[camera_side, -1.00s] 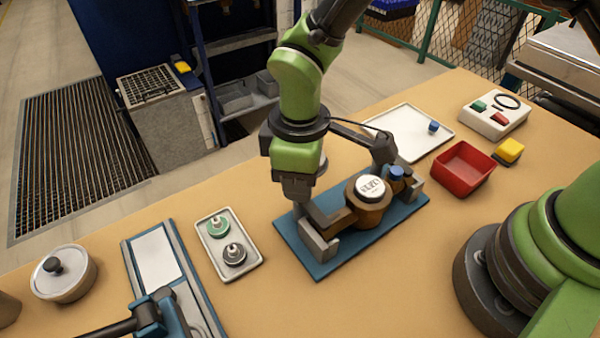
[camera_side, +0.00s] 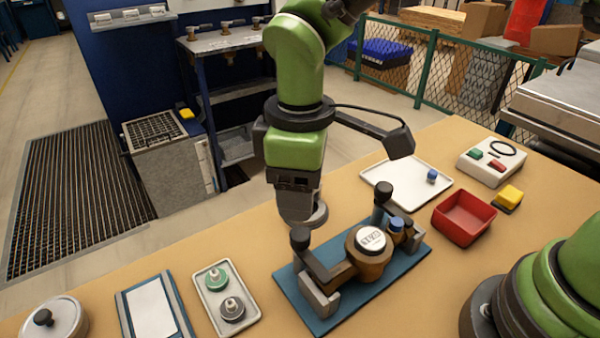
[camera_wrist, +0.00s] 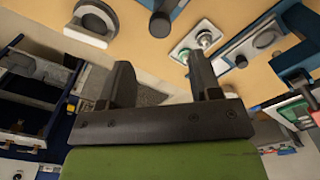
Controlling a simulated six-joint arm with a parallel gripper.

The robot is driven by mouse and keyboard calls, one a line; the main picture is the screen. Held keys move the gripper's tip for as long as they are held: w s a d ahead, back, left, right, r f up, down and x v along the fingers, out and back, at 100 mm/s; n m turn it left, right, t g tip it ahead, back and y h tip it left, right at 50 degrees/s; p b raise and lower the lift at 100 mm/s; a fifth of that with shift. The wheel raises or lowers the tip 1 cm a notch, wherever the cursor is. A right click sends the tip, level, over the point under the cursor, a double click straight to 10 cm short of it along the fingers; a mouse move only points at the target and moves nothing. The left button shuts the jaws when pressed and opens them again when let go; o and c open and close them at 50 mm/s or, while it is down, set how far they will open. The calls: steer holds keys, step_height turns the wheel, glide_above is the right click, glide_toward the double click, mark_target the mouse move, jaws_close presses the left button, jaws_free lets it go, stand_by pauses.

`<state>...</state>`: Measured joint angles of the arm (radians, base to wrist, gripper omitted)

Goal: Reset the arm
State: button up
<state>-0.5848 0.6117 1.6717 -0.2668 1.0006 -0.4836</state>
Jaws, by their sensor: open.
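My arm hangs over the far side of the workbench (camera_side: 130,290), with my gripper (camera_side: 298,214) above and behind the blue fixture plate (camera_side: 390,283). The plate holds a brass-brown meter (camera_side: 368,263) with a white round face, between grey clamps with black-knobbed levers.
A small tray (camera_side: 207,312) with a green and a grey fitting lies left of the fixture. A red bin (camera_side: 464,217), a white tray (camera_side: 408,190), a yellow block (camera_side: 509,197) and a control box (camera_side: 492,160) stand to the right.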

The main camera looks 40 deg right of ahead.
steer(key=shift+r, duration=0.9)
steer(key=s+d+r+m+t+y, duration=0.1)
steer(key=s+d+r+m+t, duration=0.15)
steer(key=d+r, duration=0.25)
steer(key=s+d+r+m+t+y, duration=0.1)
steer(key=s+d+r+m, duration=0.1)
steer(key=d+r+m, duration=0.3)
steer(key=s+d+r+m+t, duration=0.2)
steer(key=s+d+m, duration=0.4)
steer(key=s, duration=0.3)
steer(key=shift+s+r+t, duration=0.15)
steer(key=shift+r+t, duration=0.15)
steer(key=shift+t, duration=0.55)
